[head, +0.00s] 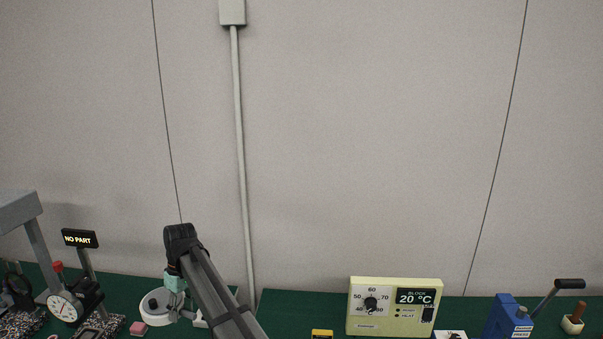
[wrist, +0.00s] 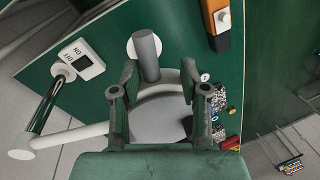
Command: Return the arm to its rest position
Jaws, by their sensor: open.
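My gripper (wrist: 159,80) is open in the wrist view, its two dark green fingers apart with nothing held between them. A round grey-white plate (wrist: 155,118) and a grey cylinder (wrist: 148,58) with a white round base show beyond and between the fingers. In the head view my dark arm reaches up from the bottom edge and bends down at its top. My gripper (head: 174,300) hangs there at the lower left, partly hidden by the arm, beside a white round machine (head: 156,319).
In the head view, a dial gauge (head: 65,307) and a "NO PART" sign (head: 80,238) stand left. A cream heater box (head: 393,307) and blue press (head: 507,318) stand right. The wrist view shows an on/off switch box (wrist: 82,61).

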